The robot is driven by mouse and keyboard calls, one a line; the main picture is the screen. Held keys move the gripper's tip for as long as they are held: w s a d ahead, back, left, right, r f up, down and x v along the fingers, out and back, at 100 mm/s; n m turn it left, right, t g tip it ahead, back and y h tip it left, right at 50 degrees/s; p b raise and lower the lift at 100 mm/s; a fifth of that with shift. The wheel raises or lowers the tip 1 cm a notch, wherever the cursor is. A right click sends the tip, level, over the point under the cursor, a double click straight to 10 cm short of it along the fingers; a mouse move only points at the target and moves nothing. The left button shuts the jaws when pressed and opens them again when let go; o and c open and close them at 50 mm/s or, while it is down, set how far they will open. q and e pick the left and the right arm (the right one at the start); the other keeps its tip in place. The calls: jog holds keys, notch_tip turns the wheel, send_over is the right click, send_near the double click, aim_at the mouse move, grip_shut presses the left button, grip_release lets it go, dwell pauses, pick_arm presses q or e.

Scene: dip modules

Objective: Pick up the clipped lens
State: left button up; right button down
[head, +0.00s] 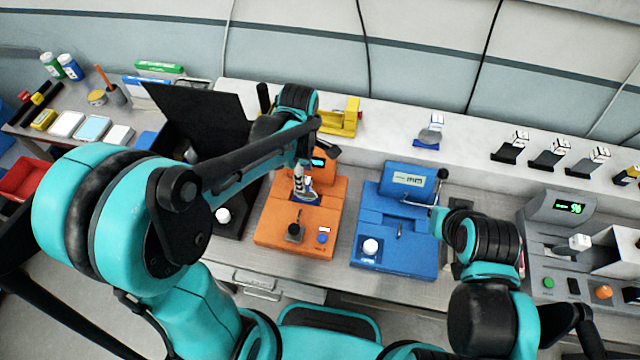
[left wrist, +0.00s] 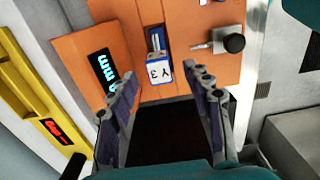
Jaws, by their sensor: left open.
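A small block with a white face marked "Y3" and blue edges (left wrist: 159,73) sits in a slot of the orange device (left wrist: 210,50); I take it to be the clipped lens. In the head view the orange device (head: 270,225) stands left of centre, and my gripper partly hides its slot. My left gripper (left wrist: 164,76) is open above the device, its two fingers apart on either side of the block. It also shows in the head view (head: 301,183). My right gripper (head: 436,209) is by the right side of the blue device; its fingers are too small to judge.
The blue device (head: 395,255) stands right of the orange one, a grey device with a green display (head: 556,207) further right. A black panel (head: 200,105) rises at left. A yellow device (head: 345,115) and several white-topped pieces, one on blue (head: 430,132), are on the back shelf.

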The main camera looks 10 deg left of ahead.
pick_arm(q)
notch_tip(320, 180, down, 7)
jog(key=shift+f+b, duration=0.15)
jog(key=shift+b, duration=0.95)
grip_shut()
